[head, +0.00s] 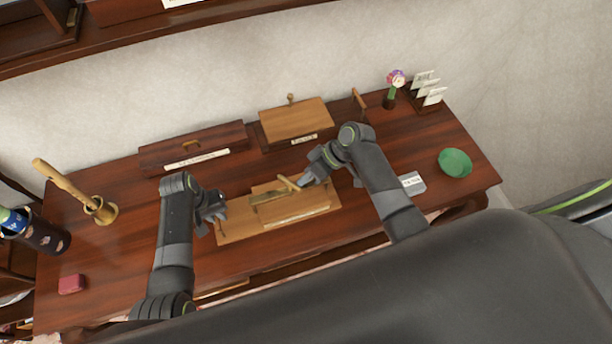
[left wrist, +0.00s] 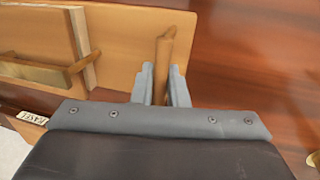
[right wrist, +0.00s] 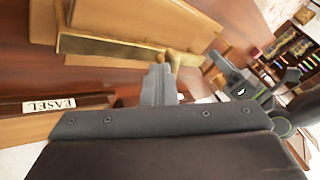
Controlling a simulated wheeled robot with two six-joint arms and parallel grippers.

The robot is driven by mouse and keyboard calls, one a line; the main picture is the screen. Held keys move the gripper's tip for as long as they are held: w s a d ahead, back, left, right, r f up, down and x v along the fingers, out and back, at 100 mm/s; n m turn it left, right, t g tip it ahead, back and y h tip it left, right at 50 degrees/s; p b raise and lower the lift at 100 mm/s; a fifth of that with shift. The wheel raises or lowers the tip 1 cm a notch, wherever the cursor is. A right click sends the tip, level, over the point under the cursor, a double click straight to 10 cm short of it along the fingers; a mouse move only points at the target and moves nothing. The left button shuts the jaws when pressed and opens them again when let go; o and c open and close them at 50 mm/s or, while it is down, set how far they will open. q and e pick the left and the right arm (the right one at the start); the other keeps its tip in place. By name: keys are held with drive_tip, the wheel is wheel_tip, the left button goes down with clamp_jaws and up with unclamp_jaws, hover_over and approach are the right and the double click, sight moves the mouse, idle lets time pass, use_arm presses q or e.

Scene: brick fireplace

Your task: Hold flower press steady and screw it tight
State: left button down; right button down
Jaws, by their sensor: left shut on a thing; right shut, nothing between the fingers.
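The wooden flower press (head: 237,229) lies on the desk, with a block and a brass bar (head: 268,197) on its base board. A wooden screw handle (head: 287,182) sits at the bar; it also shows in the right wrist view (right wrist: 174,60). My left gripper (head: 217,213) is shut on the upright wooden grip (left wrist: 164,52) at the press's left end. My right gripper (head: 305,182) is shut and empty, its tips close beside the screw handle. I cannot tell whether they touch it. The screw's lower part is hidden.
The dark wooden desk (head: 130,225) has a long box (head: 192,145) and a lighter easel box (head: 295,120) behind the press. A green bowl (head: 455,162) and white label (head: 412,182) lie right. A brass mortar (head: 102,211) and red block (head: 71,284) are left.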

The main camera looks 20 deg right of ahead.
sight(298, 190)
drive_tip(key=shift+s+a+m+t, duration=0.2)
drive_tip(key=shift+s+m+t, duration=0.3)
drive_tip(key=shift+m, duration=0.5)
drive_tip(key=shift+s+m, duration=0.1)
drive_tip(key=shift+m, duration=0.2)
drive_tip(key=shift+a+t, duration=0.1)
drive_tip(key=shift+t, duration=0.2)
drive_tip(key=shift+s+a+m+t+h, duration=0.2)
drive_tip(key=shift+m+t+h, duration=0.15)
drive_tip(key=shift+m, duration=0.35)
drive_tip(key=shift+s+a+m+t+h, duration=0.3)
drive_tip(key=shift+m+t+h, duration=0.15)
drive_tip(key=shift+m, duration=0.5)
drive_tip(key=shift+s+a+m+t+h, duration=0.2)
drive_tip(key=shift+a+m+t+h, duration=0.15)
drive_tip(key=shift+m, duration=0.6)
drive_tip(key=shift+s+a, duration=0.35)
drive_tip(key=shift+a, duration=1.1)
drive_tip(key=shift+w+a, duration=0.1)
drive_tip(key=shift+a, duration=0.1)
drive_tip(key=shift+w+r, duration=0.1)
drive_tip(key=shift+w, duration=0.05)
